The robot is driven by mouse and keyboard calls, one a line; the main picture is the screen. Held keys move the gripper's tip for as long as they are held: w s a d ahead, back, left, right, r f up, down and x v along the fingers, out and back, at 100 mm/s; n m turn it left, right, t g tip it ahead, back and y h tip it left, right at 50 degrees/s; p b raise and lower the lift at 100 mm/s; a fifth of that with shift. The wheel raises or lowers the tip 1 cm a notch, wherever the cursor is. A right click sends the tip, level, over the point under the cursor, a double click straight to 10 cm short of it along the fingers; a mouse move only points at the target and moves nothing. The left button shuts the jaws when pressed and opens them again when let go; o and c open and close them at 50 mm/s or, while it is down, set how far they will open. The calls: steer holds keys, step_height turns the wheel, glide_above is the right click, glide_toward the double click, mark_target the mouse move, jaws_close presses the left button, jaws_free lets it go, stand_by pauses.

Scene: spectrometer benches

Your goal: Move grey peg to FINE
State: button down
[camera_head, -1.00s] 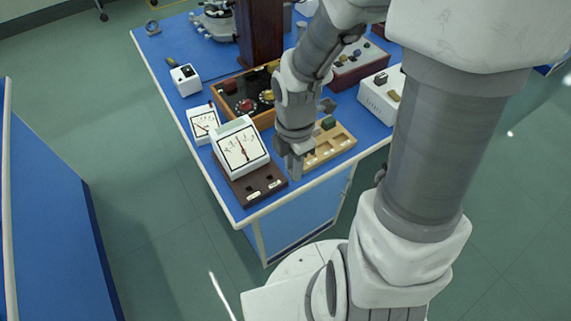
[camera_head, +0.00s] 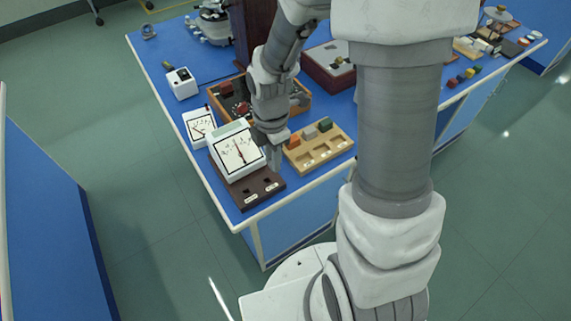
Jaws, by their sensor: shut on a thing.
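My gripper (camera_head: 274,163) points down over the right back part of a dark brown base (camera_head: 246,202), close to its edge. It is shut on a small grey piece that I take for the grey peg, though grey fingers and peg are hard to tell apart. The brown base has two dark holes in its front part, each with a small white label too small to read, so I cannot tell which is FINE. I cannot tell how high the peg is above the base.
A white dial meter (camera_head: 238,150) stands on the base, left of my gripper. A wooden tray (camera_head: 337,152) with orange, grey and green blocks lies to the right. A smaller meter (camera_head: 199,127) and an open wooden box (camera_head: 302,106) are behind. The bench's front edge is close.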

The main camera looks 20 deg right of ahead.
steer(key=shift+w+a+f+b, duration=0.2)
steer(key=shift+w+f+b, duration=0.2)
steer(key=shift+f+b, duration=0.9)
steer(key=shift+w+a+f+b, duration=0.2)
steer(key=shift+w+f+b, duration=0.4)
steer(key=shift+f, duration=1.15)
steer(key=shift+w+a+f+b, duration=0.25)
steer(key=shift+f+b, duration=0.9)
steer(key=shift+f, duration=0.4)
steer(key=c, duration=0.7)
jaws_free()
steer(key=shift+o, duration=0.2)
step_height(320, 180, up, 18)
steer(key=p, duration=0.3)
steer(key=shift+f, duration=0.25)
